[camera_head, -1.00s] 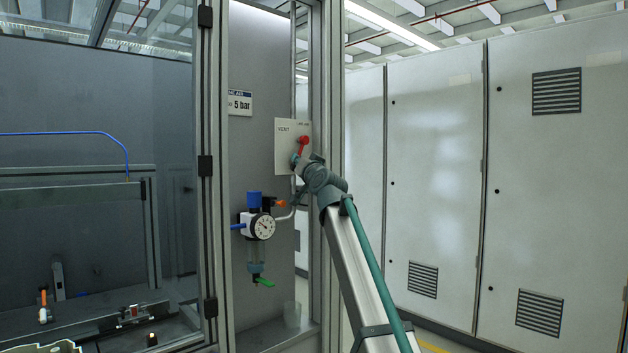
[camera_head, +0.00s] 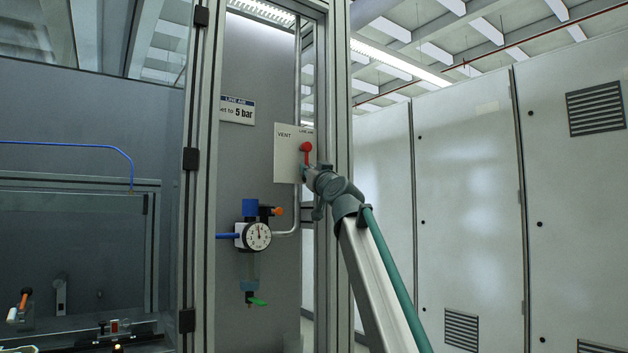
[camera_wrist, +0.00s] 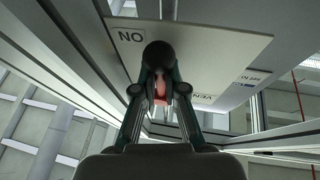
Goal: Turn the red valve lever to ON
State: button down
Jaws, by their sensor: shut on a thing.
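The red valve lever (camera_head: 307,153) sits on a pale plate (camera_head: 287,153) marked VENT at its upper left. In the head view the lever hangs about straight down from its round red hub. My gripper (camera_head: 307,170) is at its lower end, shut on it. In the wrist view, red of the lever (camera_wrist: 160,88) shows between the fingers of my gripper (camera_wrist: 161,98). The ON label (camera_wrist: 131,36) and the VENT label (camera_wrist: 203,96) appear upside down there. The ON label is not visible in the head view.
A regulator with a round gauge (camera_head: 257,236) and a blue knob (camera_head: 250,207) is mounted below and left of the plate. A frame post (camera_head: 340,180) stands close to the right of my gripper. Grey cabinets (camera_head: 465,200) line the right side.

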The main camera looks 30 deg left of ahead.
jog(key=shift+f, duration=0.4)
jog(key=c, duration=1.5)
grip_release()
jog(key=shift+c, duration=0.2)
jog(key=o, duration=0.3)
jog(key=shift+w+a, duration=0.1)
jog(key=shift+r, duration=0.2)
jog(key=v, duration=1.2)
